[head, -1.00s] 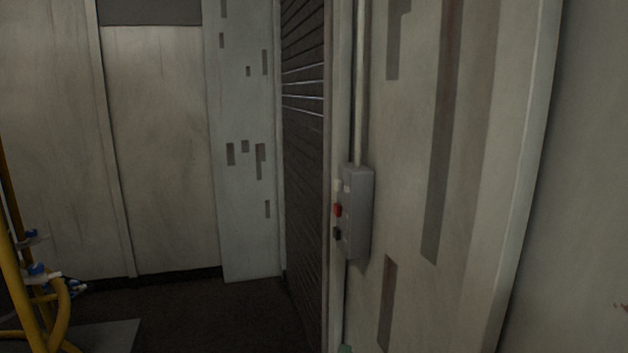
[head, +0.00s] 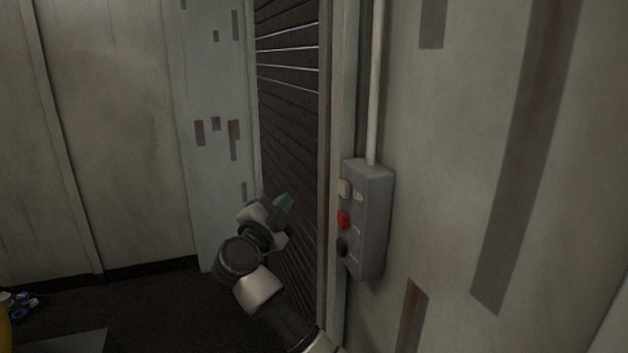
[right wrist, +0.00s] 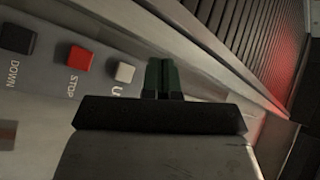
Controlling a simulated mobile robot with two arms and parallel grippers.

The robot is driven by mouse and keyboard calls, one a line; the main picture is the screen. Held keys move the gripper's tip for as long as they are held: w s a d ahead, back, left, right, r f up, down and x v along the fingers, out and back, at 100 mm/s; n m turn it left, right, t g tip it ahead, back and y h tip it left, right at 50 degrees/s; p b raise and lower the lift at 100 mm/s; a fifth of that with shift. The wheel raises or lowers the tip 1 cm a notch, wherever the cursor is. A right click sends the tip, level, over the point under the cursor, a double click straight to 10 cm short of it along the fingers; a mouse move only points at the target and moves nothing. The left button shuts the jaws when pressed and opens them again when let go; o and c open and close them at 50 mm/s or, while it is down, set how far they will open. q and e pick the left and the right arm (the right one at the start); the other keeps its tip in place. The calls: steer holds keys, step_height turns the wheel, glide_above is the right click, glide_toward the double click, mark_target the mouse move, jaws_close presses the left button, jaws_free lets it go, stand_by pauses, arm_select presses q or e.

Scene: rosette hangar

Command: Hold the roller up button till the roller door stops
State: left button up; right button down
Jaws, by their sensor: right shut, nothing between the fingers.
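A grey control box (head: 370,220) is fixed to the wall beside the roller door (head: 288,130). It has a white button (head: 344,188) at the top, a red one (head: 342,219) in the middle and a black one (head: 341,247) below. In the right wrist view the white up button (right wrist: 124,72) has a partly hidden label, with STOP and DOWN beside the red and black buttons. My right gripper (head: 284,202) is shut and empty, left of the box in the head view. Its green fingertips (right wrist: 161,66) appear just beside the white button; contact cannot be told. My left gripper is out of view.
A conduit (head: 375,80) runs up from the box. A door frame post (head: 338,110) stands between box and roller door. Pale wall panels (head: 115,130) stand at the left, with dark open floor (head: 150,310) before them.

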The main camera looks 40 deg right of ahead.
mark_target(344, 189)
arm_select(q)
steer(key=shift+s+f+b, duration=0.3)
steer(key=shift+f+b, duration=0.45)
arm_select(e)
steer(key=s+d, duration=0.2)
steer(key=d, duration=0.6)
steer(key=shift+s+d+r, duration=0.2)
steer(key=shift+s+r, duration=0.1)
steer(key=shift+r, duration=0.1)
stand_by(1.2)
arm_select(q)
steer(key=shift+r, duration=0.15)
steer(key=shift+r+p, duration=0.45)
steer(key=shift+p, duration=0.15)
arm_select(e)
steer(key=shift+s+d, duration=0.1)
steer(key=shift+d, duration=0.3)
